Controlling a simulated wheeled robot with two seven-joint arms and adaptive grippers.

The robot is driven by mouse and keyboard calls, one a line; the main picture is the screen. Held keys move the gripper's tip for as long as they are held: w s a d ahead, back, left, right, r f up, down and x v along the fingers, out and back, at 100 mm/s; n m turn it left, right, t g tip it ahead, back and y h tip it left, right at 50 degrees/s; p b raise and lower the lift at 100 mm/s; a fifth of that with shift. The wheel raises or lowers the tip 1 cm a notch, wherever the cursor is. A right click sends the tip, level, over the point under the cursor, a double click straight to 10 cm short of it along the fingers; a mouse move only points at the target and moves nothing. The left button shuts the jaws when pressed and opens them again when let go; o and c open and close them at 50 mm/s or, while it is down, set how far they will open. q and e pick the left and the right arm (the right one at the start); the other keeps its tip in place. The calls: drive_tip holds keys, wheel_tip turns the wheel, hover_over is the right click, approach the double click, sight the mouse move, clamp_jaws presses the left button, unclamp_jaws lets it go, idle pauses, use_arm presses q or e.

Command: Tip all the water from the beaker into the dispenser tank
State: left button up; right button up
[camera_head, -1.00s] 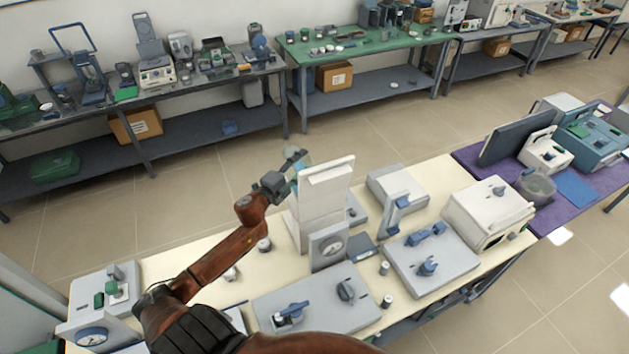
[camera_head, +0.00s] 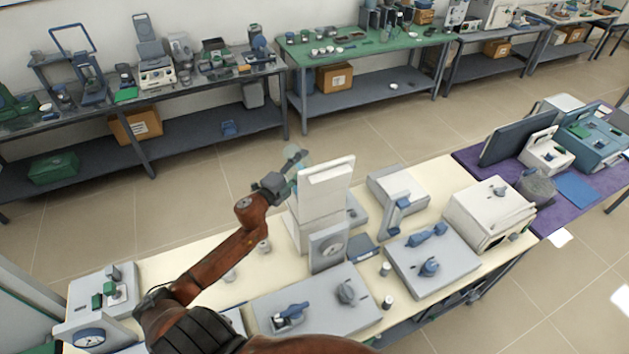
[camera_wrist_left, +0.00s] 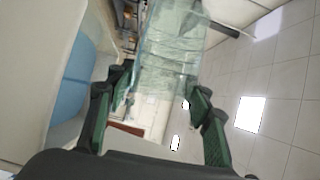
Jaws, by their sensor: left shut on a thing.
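My left gripper (camera_head: 288,172) is raised at the back edge of the cream bench, just left of a tall white unit (camera_head: 325,190), which appears to be the dispenser. It is shut on a clear, greenish glass beaker (camera_wrist_left: 170,55), which shows between the green finger pads (camera_wrist_left: 160,95) in the left wrist view. In the head view the beaker is a small pale teal shape, partly hidden by the gripper. Its water level cannot be made out. A pale wall with a blue area (camera_wrist_left: 70,85) lies close at the left of the wrist view; I cannot tell whether this is the tank.
Grey panels with blue handles (camera_head: 433,262) and a white box (camera_head: 488,215) stand on the bench to the right. Small jars (camera_head: 386,269) stand nearby. The floor behind the bench is clear.

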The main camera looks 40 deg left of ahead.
use_arm(q)
drive_tip(key=shift+b, duration=0.3)
drive_tip(key=shift+d+m+b, duration=0.2)
drive_tip(key=shift+m+b, duration=0.5)
drive_tip(key=shift+b, duration=0.05)
drive_tip(key=shift+r, duration=0.1)
idle(0.8)
drive_tip(key=shift+r+p, duration=0.1)
drive_tip(key=shift+p, duration=0.35)
drive_tip(key=n+p, duration=0.1)
drive_tip(key=p, duration=0.1)
drive_tip(key=n+p, duration=0.1)
drive_tip(key=p, duration=0.1)
drive_tip(key=shift+a, duration=0.3)
drive_tip(key=shift+w+a+n+g+p, duration=0.15)
drive_tip(key=shift+n+g+p, duration=0.35)
drive_tip(key=shift+p, duration=0.7)
drive_tip(key=shift+n, duration=0.3)
drive_tip(key=shift+f, duration=0.3)
